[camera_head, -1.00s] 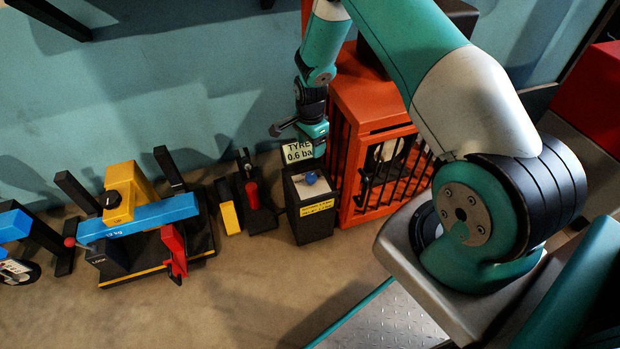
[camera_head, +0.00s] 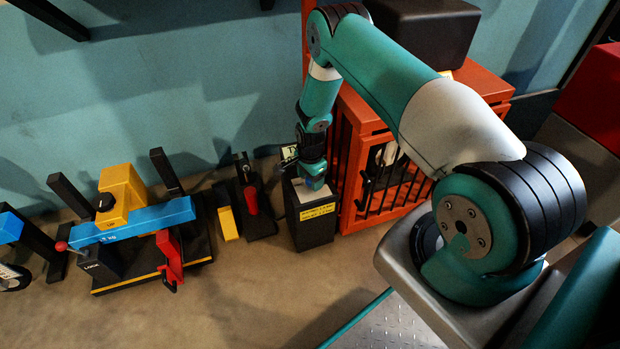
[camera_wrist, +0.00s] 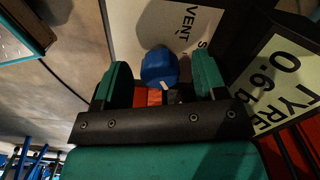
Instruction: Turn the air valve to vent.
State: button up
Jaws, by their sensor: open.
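The air valve is a blue knob on the pale top plate of a black box (camera_head: 313,232) with a yellow label. In the wrist view the blue knob (camera_wrist: 160,68) lies between the two green fingers of my gripper (camera_wrist: 162,80), with a gap on each side. The plate (camera_wrist: 185,25) carries the word "VENT" and a partly hidden second word. A small white mark shows on the knob's near edge. My gripper (camera_head: 314,182) is open, pointing down at the knob. In the head view the gripper mostly hides the knob.
An orange cage (camera_head: 375,185) stands close to the right of the box. A "TYRE 0.6 ba" sign (camera_wrist: 278,85) stands behind it. A stand with a red handle (camera_head: 250,200) and a yellow block (camera_head: 228,224) are to the left. A blue-and-yellow clamp device (camera_head: 130,222) is further left.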

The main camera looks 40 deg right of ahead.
jog(key=c, duration=0.9)
jog(key=shift+n, duration=0.3)
jog(key=n, duration=0.4)
jog(key=shift+n, duration=0.3)
jog(key=n, duration=0.4)
jog(key=shift+s+n+p, duration=0.1)
jog(key=shift+n+p, duration=0.2)
jog(key=shift+p, duration=0.1)
jog(key=n, duration=0.3)
jog(key=shift+d+n, duration=0.1)
jog(key=shift+n, duration=0.2)
jog(key=n, duration=0.3)
jog(key=shift+n, duration=0.4)
jog(key=n, duration=0.6)
jog(key=shift+d+n, duration=0.15)
jog(key=shift+n, duration=0.15)
